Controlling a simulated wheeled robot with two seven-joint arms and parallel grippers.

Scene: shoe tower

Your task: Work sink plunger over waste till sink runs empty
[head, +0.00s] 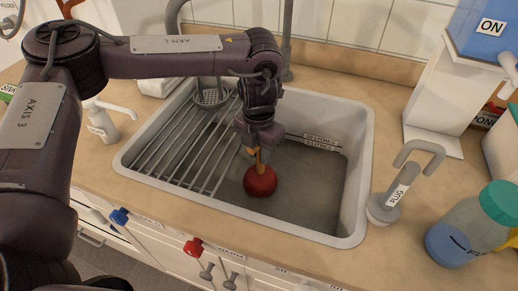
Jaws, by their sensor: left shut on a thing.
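The sink (358,130) is a white-rimmed basin set in the tan counter, with grey standing water (300,185) in its bottom. The sink plunger has a dark red rubber cup (261,181) and a short wooden handle. My left gripper (259,150) is shut on the plunger's handle, above the cup. The cup is in the basin, near the middle; I cannot tell whether it touches the bottom. The waste is not visible. My right gripper is not in view.
A wire rack (190,150) covers the basin's left part, with a strainer (211,97) above it. A green-capped bottle (468,230) and a soap dispenser (102,125) stand on the counter. A faucet rises behind.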

